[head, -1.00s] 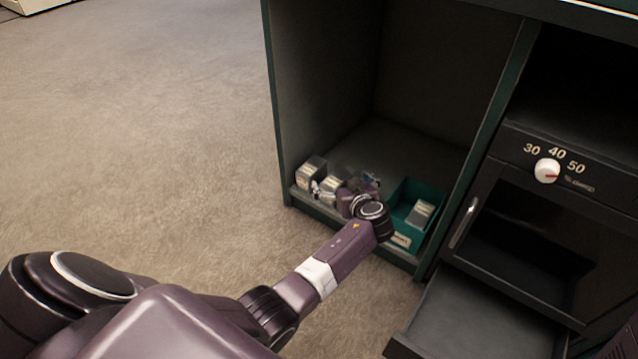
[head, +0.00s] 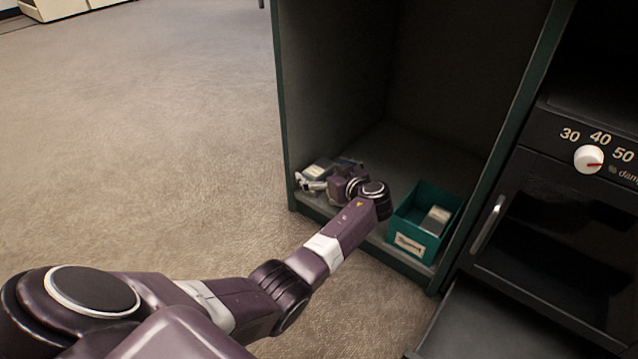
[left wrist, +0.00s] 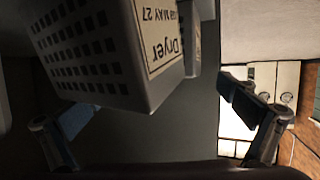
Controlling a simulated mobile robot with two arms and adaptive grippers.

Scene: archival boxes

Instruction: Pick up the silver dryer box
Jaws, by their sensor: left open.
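The silver dryer box (left wrist: 100,50) fills the upper left of the left wrist view. It has perforated grey sides and a label reading "Dryer" and "MAY 27", upside down there. My left gripper (left wrist: 160,112) is open and empty, its fingers short of the box, which lies off toward the left finger. In the head view my left gripper (head: 314,185) is low in the cabinet's left front, by a small grey box (head: 318,169). My gripper and wrist partly hide the boxes there, so I cannot tell which is the dryer one. My right gripper is not in view.
Another labelled box (left wrist: 192,35) stands just behind the dryer box. A teal bin (head: 408,241) holding a grey box (head: 436,219) stands right of my wrist. The cabinet's left wall (head: 283,110) is close to my gripper. An oven-like unit with a dial (head: 588,159) is at right.

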